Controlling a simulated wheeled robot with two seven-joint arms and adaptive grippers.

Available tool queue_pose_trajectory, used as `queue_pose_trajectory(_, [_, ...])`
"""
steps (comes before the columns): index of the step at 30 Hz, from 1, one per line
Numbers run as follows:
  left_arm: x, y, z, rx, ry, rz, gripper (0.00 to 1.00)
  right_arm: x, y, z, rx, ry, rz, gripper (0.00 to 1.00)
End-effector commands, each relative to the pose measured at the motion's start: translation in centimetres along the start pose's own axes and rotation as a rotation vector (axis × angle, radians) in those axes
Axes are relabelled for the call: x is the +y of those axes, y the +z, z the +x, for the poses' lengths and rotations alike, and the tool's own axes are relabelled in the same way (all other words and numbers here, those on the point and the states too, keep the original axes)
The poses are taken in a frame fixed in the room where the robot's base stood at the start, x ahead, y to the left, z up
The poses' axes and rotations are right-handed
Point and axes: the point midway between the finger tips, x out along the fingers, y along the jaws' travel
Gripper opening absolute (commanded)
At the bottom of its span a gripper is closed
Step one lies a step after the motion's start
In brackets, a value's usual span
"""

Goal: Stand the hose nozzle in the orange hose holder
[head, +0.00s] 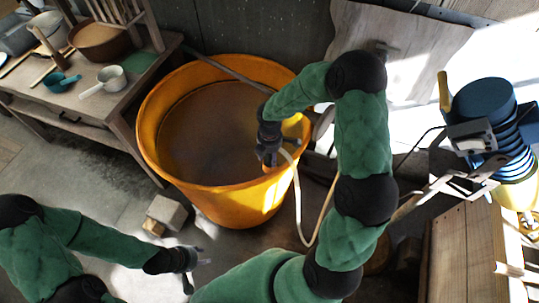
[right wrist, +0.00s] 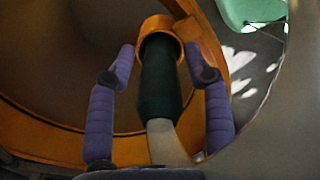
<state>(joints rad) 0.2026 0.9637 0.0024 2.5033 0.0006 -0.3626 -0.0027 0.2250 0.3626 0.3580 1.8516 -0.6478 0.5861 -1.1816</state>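The hose nozzle (right wrist: 160,85) is a dark green cylinder in the right wrist view, with the pale hose (right wrist: 165,143) at its near end. The orange hose holder (right wrist: 151,24) is a ring at the tub's rim. The nozzle's far end lies at the ring and looks to be inside it; how deep is hidden. My right gripper (right wrist: 163,62) has a purple finger on each side of the nozzle, with gaps visible, so it is open around it. In the head view, my right gripper (head: 267,158) is over the tub's near right rim. My left gripper (head: 197,271) is open and empty, low at the front.
The large orange tub (head: 152,150) stands in the middle. A wooden bench (head: 95,108) with bowls and pans is at left. A stone block (head: 167,213) lies before the tub. A blue machine (head: 484,105) and a wooden crate (head: 462,240) are at right.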

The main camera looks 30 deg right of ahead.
Motion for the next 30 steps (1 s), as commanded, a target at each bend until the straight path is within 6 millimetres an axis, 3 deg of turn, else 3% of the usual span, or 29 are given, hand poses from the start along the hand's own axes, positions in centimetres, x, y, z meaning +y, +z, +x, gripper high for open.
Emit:
queue_pose_trajectory(8, [0.0,0.0,0.0,0.000,0.000,0.000,0.40,0.0,0.0,-0.1,0.000,0.000,0.000,0.54])
queue_pose_trajectory(13, [0.2,0.0,-0.7,0.000,0.000,0.000,0.40,0.1,0.0,-1.3,0.000,0.002,0.001,0.54])
queue_pose_trajectory(24, [1.0,0.1,-2.9,0.000,0.000,0.000,0.40,0.1,0.0,-8.6,0.000,0.004,0.000,0.54])
queue_pose_trajectory(30, [1.3,0.1,-3.6,0.000,0.000,0.000,0.40,0.0,0.0,-11.5,0.000,0.001,0.000,0.54])
